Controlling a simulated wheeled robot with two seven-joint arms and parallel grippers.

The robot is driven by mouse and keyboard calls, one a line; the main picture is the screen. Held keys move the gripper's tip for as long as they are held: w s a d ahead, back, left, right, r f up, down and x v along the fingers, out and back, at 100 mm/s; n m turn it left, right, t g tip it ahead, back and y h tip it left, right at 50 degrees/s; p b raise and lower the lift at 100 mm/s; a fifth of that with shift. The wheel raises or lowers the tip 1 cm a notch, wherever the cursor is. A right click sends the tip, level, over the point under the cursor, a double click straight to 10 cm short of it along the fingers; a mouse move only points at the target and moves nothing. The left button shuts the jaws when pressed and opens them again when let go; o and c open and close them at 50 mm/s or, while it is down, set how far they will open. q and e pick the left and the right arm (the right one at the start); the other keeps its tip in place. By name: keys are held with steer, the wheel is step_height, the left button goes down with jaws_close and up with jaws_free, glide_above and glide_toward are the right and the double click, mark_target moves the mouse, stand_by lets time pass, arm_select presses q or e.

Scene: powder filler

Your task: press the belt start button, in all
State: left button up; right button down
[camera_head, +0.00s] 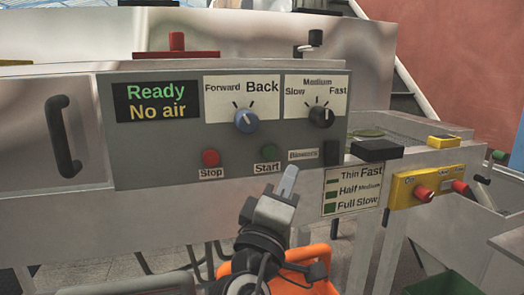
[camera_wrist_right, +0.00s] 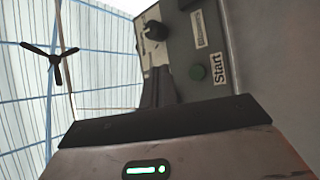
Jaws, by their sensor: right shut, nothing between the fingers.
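The green start button (camera_head: 270,152) is on the grey control panel (camera_head: 170,150), above a label reading Start. It also shows in the right wrist view (camera_wrist_right: 198,72), beside its label. The red stop button (camera_head: 211,157) is to its left. My right gripper (camera_head: 289,172) is shut and empty. In the head view its tip is just below and to the right of the start button, close to the Start label. I cannot tell its distance from the panel. In the right wrist view the shut fingers (camera_wrist_right: 158,88) are left of the button, apart from it in the picture. My left gripper is not in view.
The panel has a blue Forward/Back knob (camera_head: 246,121), a black speed knob (camera_head: 321,116) and a display (camera_head: 156,102) reading Ready and No air. A black handle (camera_head: 63,136) juts out at left.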

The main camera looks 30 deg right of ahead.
mark_target(269, 152)
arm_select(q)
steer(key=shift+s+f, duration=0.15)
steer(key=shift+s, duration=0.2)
arm_select(e)
steer(key=w, duration=0.2)
steer(key=w+d, duration=0.1)
steer(key=w, duration=0.2)
steer(key=w+d, duration=0.1)
steer(key=w, duration=0.2)
steer(key=shift+w, duration=0.1)
arm_select(q)
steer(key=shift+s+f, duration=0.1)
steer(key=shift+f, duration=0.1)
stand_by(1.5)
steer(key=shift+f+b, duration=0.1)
steer(key=shift+b, duration=0.2)
arm_select(e)
steer(key=shift+w, duration=0.1)
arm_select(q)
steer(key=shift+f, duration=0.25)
arm_select(e)
steer(key=shift+w+d, duration=0.1)
steer(key=shift+w, duration=0.25)
